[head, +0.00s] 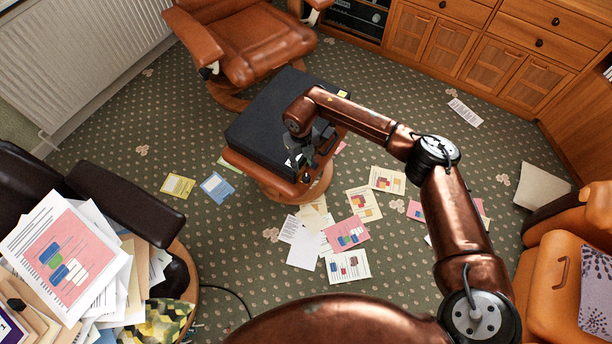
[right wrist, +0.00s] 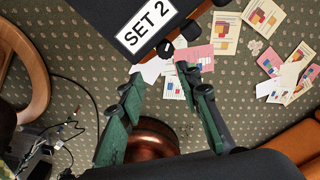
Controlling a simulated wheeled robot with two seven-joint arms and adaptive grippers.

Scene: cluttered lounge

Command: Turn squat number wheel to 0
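A black box (head: 262,118) lies on the brown leather footstool in the middle of the head view. In the right wrist view the box (right wrist: 110,12) has a white label (right wrist: 146,27) reading "SET 2". Small dark round parts (right wrist: 180,42) stick out at the box's edge beside the label; one may be the squat number wheel, but no digits can be read. My right gripper (head: 308,158) is at the box's front right edge. In the right wrist view its green fingers (right wrist: 158,76) are spread, with nothing seen between them, just short of these parts. My left gripper is out of view.
The footstool (head: 262,172) stands on patterned carpet scattered with papers (head: 346,232). A brown armchair (head: 250,40) is behind it. A dark chair heaped with papers (head: 70,262) is at left, an orange chair (head: 560,285) at right. Wooden cabinets (head: 480,45) line the back.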

